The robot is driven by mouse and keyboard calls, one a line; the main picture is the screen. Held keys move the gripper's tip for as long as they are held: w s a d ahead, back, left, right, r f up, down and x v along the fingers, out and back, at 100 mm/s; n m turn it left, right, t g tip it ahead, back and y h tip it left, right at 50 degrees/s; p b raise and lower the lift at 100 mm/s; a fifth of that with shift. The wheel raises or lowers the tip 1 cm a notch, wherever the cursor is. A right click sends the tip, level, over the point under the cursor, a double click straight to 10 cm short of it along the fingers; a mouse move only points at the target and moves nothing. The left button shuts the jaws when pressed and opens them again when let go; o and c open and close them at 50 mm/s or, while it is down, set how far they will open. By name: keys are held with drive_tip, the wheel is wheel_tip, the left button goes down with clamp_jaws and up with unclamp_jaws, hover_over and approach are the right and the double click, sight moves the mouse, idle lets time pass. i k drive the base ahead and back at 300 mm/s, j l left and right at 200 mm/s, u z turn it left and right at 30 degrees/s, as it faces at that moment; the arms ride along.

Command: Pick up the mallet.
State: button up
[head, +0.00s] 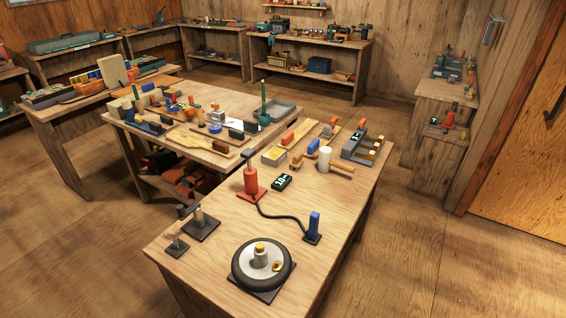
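What looks like the mallet (324,158) lies on the near wooden workbench, right of its middle. It has a pale, off-white cylindrical head, and a light wooden handle seems to reach to the right of it. It sits close to a grey tray with compartments and a small orange-and-wood tool. My gripper is not in this view.
On the near workbench (210,268) stand a round dark-rimmed device (243,277), a red pump-like tool (250,180) with a black hose, a blue upright piece (314,224), a small black display (282,182) and a compartment tray (352,152). Open floor lies to the right.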

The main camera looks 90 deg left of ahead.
sight(324, 161)
drive_tip(key=i+j+u, duration=0.15)
drive_tip(key=u, duration=0.3)
drive_tip(key=i+u, duration=0.3)
drive_tip(key=u, duration=0.15)
drive_tip(key=i+u, duration=0.25)
drive_tip(key=u, duration=0.2)
drive_tip(key=i+u, duration=0.25)
drive_tip(key=u, duration=0.25)
drive_tip(key=i+l+u, duration=0.2)
drive_tip(key=u, duration=0.25)
drive_tip(key=i+j+u, duration=0.15)
drive_tip(key=u, duration=0.3)
drive_tip(key=i+u, duration=0.65)
drive_tip(key=u, duration=0.25)
drive_tip(key=i, duration=0.2)
